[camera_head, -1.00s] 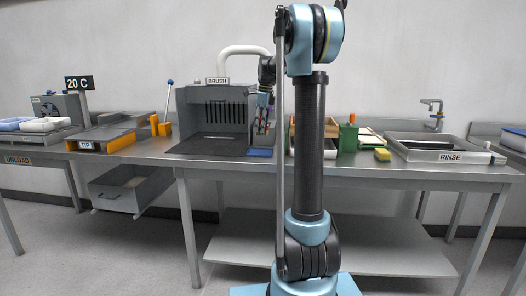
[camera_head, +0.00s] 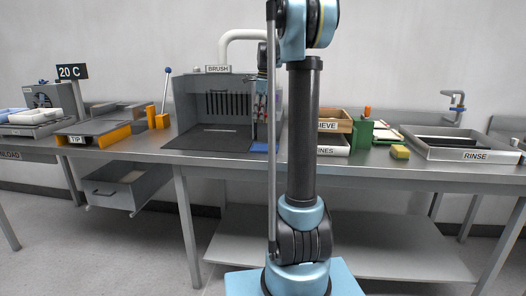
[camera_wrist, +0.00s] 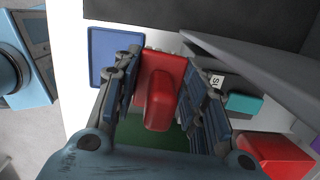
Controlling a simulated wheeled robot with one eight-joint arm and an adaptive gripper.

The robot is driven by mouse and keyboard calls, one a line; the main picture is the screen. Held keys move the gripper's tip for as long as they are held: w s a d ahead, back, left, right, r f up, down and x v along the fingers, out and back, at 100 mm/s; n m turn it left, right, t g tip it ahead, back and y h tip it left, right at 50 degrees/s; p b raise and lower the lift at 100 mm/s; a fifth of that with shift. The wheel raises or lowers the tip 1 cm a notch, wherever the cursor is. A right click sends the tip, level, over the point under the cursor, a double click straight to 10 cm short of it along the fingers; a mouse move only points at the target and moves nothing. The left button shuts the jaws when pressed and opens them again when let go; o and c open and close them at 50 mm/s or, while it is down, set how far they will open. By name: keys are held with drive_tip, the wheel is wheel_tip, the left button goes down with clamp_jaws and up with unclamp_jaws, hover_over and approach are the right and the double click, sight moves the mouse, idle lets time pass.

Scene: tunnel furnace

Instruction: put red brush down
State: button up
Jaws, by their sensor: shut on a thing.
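In the wrist view the red brush (camera_wrist: 160,97) sits between the two blue-padded fingers of my gripper (camera_wrist: 163,75), which are shut on it. Its raised red handle faces the camera and pale bristles show at its far edge. A blue mat (camera_wrist: 103,52) lies beside the left finger; it also shows in the head view (camera_head: 262,147) at the bench's front edge. In the head view my gripper (camera_head: 261,108) hangs by the right side of the brush booth (camera_head: 218,83); my arm partly covers this area and the brush is too small to make out clearly.
A teal block (camera_wrist: 243,103) and a red block (camera_wrist: 278,152) lie right of the gripper in the wrist view. A sieve box (camera_head: 336,123), green container (camera_head: 364,133), yellow sponge (camera_head: 400,152) and rinse tray (camera_head: 462,145) stand to the right. The booth floor looks clear.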

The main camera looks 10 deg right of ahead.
hover_over(262, 148)
drive_tip(key=shift+n, duration=0.4)
drive_tip(key=shift+d+f, duration=0.15)
drive_tip(key=shift+f, duration=2.3)
drive_tip(key=shift+d+f, duration=0.15)
drive_tip(key=shift+f, duration=2.3)
drive_tip(key=o, duration=1.1)
drive_tip(key=shift+f, duration=0.1)
